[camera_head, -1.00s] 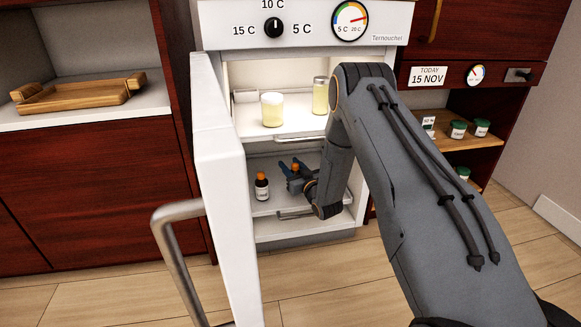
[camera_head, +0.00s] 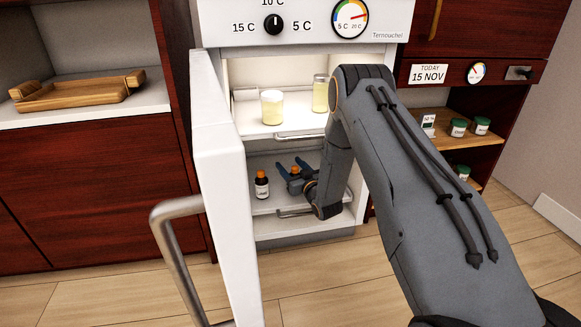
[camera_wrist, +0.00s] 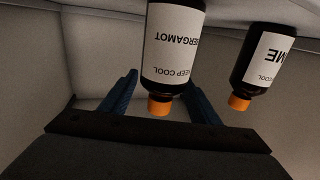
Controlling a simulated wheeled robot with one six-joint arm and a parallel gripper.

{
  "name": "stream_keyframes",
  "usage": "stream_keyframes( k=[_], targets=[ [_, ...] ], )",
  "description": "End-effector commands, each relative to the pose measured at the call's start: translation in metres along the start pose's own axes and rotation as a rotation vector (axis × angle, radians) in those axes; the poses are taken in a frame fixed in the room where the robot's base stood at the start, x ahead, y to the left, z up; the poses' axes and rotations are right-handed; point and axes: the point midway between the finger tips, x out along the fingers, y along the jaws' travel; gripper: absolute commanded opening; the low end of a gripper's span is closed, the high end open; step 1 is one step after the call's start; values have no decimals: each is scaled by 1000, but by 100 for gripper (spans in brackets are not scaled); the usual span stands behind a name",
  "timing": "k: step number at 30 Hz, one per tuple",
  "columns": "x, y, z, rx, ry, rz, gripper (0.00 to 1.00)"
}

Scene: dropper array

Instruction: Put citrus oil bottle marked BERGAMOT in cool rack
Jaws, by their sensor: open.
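The BERGAMOT bottle (camera_wrist: 172,45) is dark with a white label and an orange cap, upside down in the wrist view. It stands on the fridge's lower shelf (camera_head: 270,207); in the head view mainly its orange cap (camera_head: 295,170) shows, the rest largely hidden by my gripper. My gripper (camera_head: 291,165) is open, its blue fingers on either side of this bottle. A second orange-capped bottle (camera_head: 262,185) stands to its left on the same shelf; its label, partly cut off in the wrist view (camera_wrist: 265,58), ends in "ME".
The fridge door (camera_head: 222,190) stands open at the left. The upper shelf (camera_head: 258,130) holds two pale yellow glass containers, the nearer one a jar (camera_head: 272,107). Green-lidded jars (camera_head: 458,127) stand on a side shelf. A wooden tray (camera_head: 78,92) lies on the left counter.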

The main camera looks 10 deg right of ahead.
Motion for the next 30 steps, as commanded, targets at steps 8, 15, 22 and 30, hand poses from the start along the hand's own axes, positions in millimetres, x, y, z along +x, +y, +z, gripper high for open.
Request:
stream_keyframes(
  k=[8, 15, 22, 30],
  targets=[
    [-33, 0, -13, 2, -3, 2, 56],
    [-83, 1, -12, 2, -2, 2, 56],
    [-113, 0, -11, 1, 0, 0, 56],
    [-120, 0, -10, 0, 0, 0, 56]
  ],
)
